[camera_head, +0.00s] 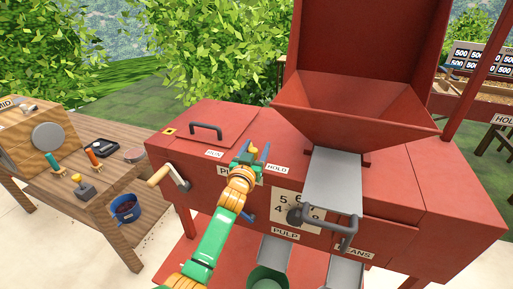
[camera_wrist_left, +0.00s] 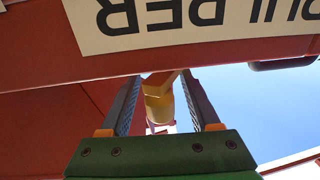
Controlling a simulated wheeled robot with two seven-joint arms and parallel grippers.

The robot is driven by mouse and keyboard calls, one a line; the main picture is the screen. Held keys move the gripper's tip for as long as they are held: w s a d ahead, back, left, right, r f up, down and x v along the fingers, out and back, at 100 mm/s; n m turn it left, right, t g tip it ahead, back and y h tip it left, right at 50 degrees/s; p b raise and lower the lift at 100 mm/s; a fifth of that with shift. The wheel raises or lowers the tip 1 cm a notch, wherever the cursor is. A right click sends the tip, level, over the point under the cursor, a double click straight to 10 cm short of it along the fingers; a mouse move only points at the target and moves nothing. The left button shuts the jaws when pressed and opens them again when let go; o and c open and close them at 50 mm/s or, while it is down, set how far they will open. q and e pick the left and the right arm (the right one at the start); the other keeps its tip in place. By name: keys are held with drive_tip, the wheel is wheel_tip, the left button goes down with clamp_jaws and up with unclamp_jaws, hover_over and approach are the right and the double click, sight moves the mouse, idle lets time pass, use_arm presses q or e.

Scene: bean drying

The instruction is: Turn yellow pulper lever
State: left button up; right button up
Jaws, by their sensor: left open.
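The red pulper (camera_head: 400,185) fills the middle and right of the head view, with a hopper on top. Its yellow lever (camera_head: 253,150) shows at the top front edge, between labels, the right one reading HOLD. My left gripper (camera_head: 254,153) is open, with one finger on each side of the yellow lever. In the left wrist view, the yellow lever (camera_wrist_left: 158,103) stands between the two open fingers of my left gripper (camera_wrist_left: 160,98), with gaps visible on both sides. The PULPER label (camera_wrist_left: 195,18) appears upside down above. My right gripper is not in view.
A wooden-handled crank (camera_head: 160,176) sticks out at the pulper's left. A grey chute (camera_head: 333,182) and a dark handle (camera_head: 338,235) are at the front.

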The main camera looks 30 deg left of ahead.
use_arm(q)
drive_tip(key=shift+s+r, duration=0.1)
clamp_jaws()
idle(1.3)
